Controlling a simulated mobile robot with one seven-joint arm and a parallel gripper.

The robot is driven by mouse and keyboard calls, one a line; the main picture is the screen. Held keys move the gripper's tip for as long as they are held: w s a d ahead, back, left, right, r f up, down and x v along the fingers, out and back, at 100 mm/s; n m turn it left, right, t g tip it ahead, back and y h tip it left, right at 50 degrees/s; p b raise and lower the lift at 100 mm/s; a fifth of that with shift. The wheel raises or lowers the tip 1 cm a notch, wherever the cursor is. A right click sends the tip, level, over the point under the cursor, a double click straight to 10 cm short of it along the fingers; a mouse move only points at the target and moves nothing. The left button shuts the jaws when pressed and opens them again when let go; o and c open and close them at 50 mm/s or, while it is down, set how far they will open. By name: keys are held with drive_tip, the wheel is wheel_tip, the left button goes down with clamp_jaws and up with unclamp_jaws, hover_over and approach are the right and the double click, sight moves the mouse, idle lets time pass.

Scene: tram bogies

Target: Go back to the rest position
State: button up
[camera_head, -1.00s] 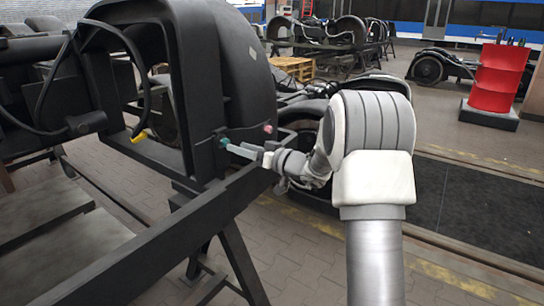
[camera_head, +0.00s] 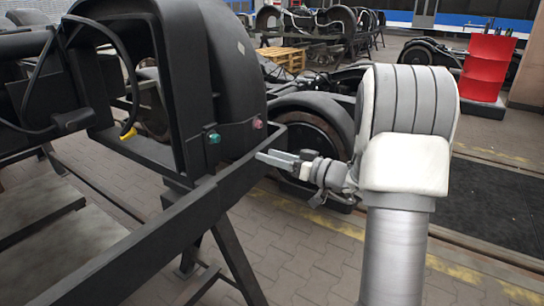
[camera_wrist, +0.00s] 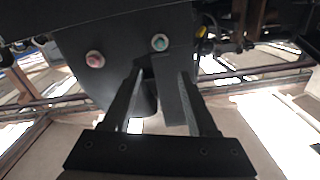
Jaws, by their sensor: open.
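My gripper (camera_head: 272,158) is at the middle of the head view, to the right of the black bogie frame (camera_head: 190,215). It points left toward the frame's dark bracket plate and is apart from the buttons. It is open and empty. The plate carries a green button (camera_head: 214,138) and a red button (camera_head: 257,123). In the wrist view, the two fingers of my gripper (camera_wrist: 160,80) stand apart. The green button (camera_wrist: 159,42) shows just beyond and between them, and the red button (camera_wrist: 95,59) is to their left.
A wheel (camera_head: 305,140) of another bogie stands behind my gripper. A red barrel (camera_head: 487,68) is at the back right and a wooden pallet (camera_head: 284,58) at the back. A yellow-tipped cable (camera_head: 128,134) hangs at the left.

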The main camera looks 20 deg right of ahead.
drive_tip(key=s+a+r+g, duration=0.2)
drive_tip(key=s+a+g, duration=0.7)
drive_tip(key=s+a, duration=0.6)
drive_tip(key=s+f+m+g+h, duration=0.2)
drive_tip(key=s+h, duration=0.6)
drive_tip(key=s, duration=0.7)
drive_tip(key=s+d+r+m+t+h+p, duration=0.1)
drive_tip(key=d+r+p, duration=0.1)
drive_tip(key=r+p, duration=1.1)
drive_tip(key=d+r+m+t+h+p, duration=0.1)
drive_tip(key=d+r+p, duration=0.1)
drive_tip(key=r+p, duration=1.1)
drive_tip(key=shift+s+r+h, duration=0.3)
drive_tip(key=shift+s+r, duration=0.1)
drive_tip(key=shift+r, duration=0.2)
